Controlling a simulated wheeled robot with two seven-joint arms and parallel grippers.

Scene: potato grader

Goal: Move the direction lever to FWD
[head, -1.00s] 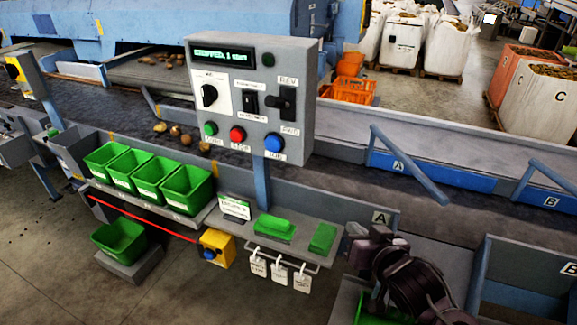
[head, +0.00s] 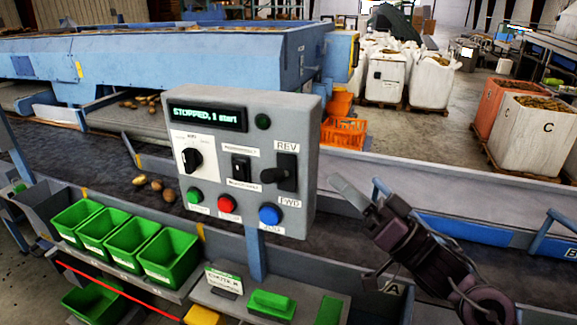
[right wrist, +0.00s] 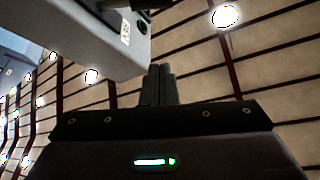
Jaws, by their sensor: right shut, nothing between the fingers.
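The grey control box (head: 310,130) faces me in the head view. Its direction lever (head: 274,175) is a black handle on a dark plate, with REV above and FWD (head: 289,202) below. The handle sticks out at about mid-height of the plate. My right gripper (head: 340,186) is to the right of the box, apart from it, its fingers pointing up and left. In the right wrist view the right gripper (right wrist: 158,72) is shut and empty. The box (right wrist: 75,40) appears there above left, with a dark part, likely the lever, at the top edge. My left gripper is not in view.
The box also carries a display reading STOPPED (head: 207,116), a rotary knob (head: 191,159), a black switch (head: 240,168), and green, red (head: 228,204) and blue (head: 269,215) buttons. Green bins (head: 168,262) stand lower left. A conveyor runs behind.

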